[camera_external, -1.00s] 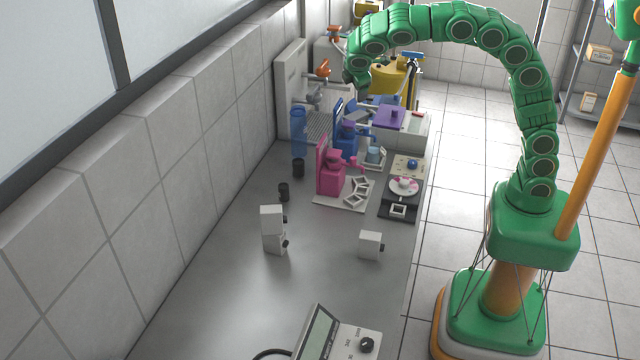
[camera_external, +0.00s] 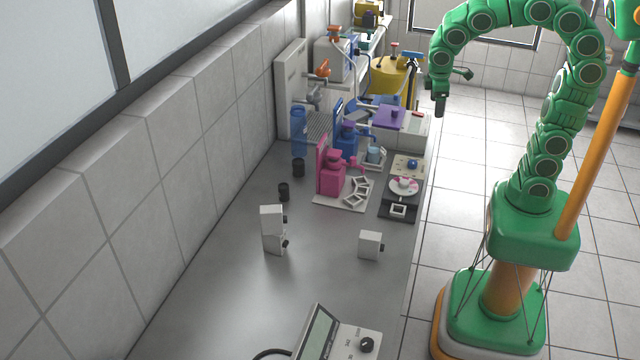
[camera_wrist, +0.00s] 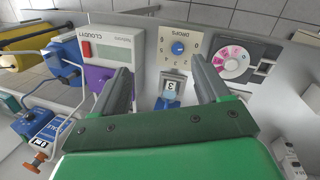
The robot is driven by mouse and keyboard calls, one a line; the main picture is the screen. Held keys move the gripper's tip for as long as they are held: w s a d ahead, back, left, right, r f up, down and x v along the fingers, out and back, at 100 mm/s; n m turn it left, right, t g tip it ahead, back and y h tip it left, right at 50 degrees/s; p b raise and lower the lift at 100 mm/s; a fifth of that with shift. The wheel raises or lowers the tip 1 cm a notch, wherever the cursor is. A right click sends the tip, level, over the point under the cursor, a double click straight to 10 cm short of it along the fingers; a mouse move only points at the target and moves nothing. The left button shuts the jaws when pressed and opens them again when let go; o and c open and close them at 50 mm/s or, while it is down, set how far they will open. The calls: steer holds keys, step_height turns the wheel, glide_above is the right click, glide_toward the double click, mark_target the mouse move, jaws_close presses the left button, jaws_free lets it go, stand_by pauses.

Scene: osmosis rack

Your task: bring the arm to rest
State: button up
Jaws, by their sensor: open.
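My gripper (camera_external: 440,104) hangs at the end of my green segmented arm, pointing down, above the floor just right of the bench's far right edge. The arm arches up from its base at the right. In the wrist view my gripper (camera_wrist: 165,85) shows two grey fingers set apart with nothing held between them. Behind the fingers are the bench devices: a white box with a red button marked CLOUDY (camera_wrist: 108,52), a panel with a blue knob marked DROPS (camera_wrist: 180,48), and a pink-and-white dial (camera_wrist: 234,62).
The grey bench (camera_external: 215,290) carries a magenta device (camera_external: 330,178), a blue device (camera_external: 346,140), white blocks (camera_external: 370,245) and a meter (camera_external: 335,335). A yellow tank (camera_external: 392,76) stands at the back. The tiled floor (camera_external: 460,180) between bench and base is clear.

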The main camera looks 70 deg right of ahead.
steer(key=s+a+f+m+y, duration=0.1)
steer(key=s+a+f, duration=0.1)
steer(key=s, duration=0.7)
steer(key=s+a+f+m+g+y, duration=0.1)
steer(key=s+a+f+m, duration=0.1)
steer(key=s, duration=0.8)
steer(key=shift+a+f+y, duration=0.2)
steer(key=shift+f+y, duration=0.1)
steer(key=shift+f, duration=0.2)
